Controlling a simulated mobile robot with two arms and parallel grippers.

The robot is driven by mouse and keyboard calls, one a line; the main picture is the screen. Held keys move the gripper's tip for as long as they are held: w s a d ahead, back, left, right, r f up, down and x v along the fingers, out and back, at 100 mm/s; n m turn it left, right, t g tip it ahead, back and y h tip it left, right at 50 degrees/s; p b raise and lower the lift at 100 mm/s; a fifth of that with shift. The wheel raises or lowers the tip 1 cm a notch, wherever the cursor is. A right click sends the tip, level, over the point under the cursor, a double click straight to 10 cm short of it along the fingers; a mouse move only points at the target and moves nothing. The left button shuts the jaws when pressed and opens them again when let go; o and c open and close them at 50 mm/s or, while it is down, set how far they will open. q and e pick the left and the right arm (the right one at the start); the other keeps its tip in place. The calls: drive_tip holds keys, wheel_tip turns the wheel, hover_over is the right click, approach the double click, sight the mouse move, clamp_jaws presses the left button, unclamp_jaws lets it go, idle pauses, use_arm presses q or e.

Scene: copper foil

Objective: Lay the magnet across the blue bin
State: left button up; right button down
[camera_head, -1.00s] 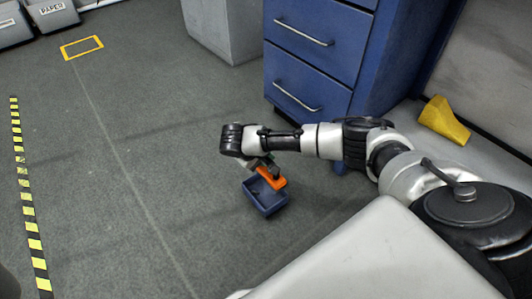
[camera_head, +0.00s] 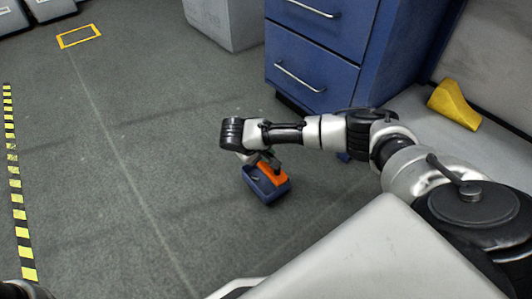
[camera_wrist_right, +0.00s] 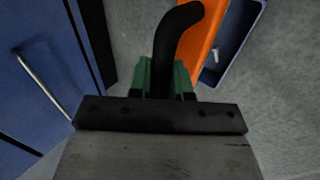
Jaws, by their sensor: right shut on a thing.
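The magnet is an orange bar (camera_head: 272,174) with a curved black handle, seen large in the right wrist view (camera_wrist_right: 197,42). My right gripper (camera_head: 266,158) is shut on the black handle, its green fingers (camera_wrist_right: 165,76) on either side of it. The blue bin (camera_head: 270,194) stands on the floor below the gripper, open side up. In the head view the orange bar overlaps the bin's right part. In the wrist view the bin (camera_wrist_right: 212,75) is right of the bar; I cannot tell whether they touch. A small pale piece (camera_wrist_right: 215,55) lies inside the bin. My left gripper is not seen.
A blue drawer cabinet (camera_head: 320,45) with metal handles stands just behind my right arm. A yellow wedge (camera_head: 455,104) lies right of it. The grey floor (camera_head: 120,190) left of the bin is clear, out to a black-yellow striped line (camera_head: 15,185).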

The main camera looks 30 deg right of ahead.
drive_tip(key=shift+f, duration=1.7)
drive_tip(key=c, duration=0.6)
unclamp_jaws()
drive_tip(key=shift+f, duration=0.1)
drive_tip(key=shift+o, duration=0.2)
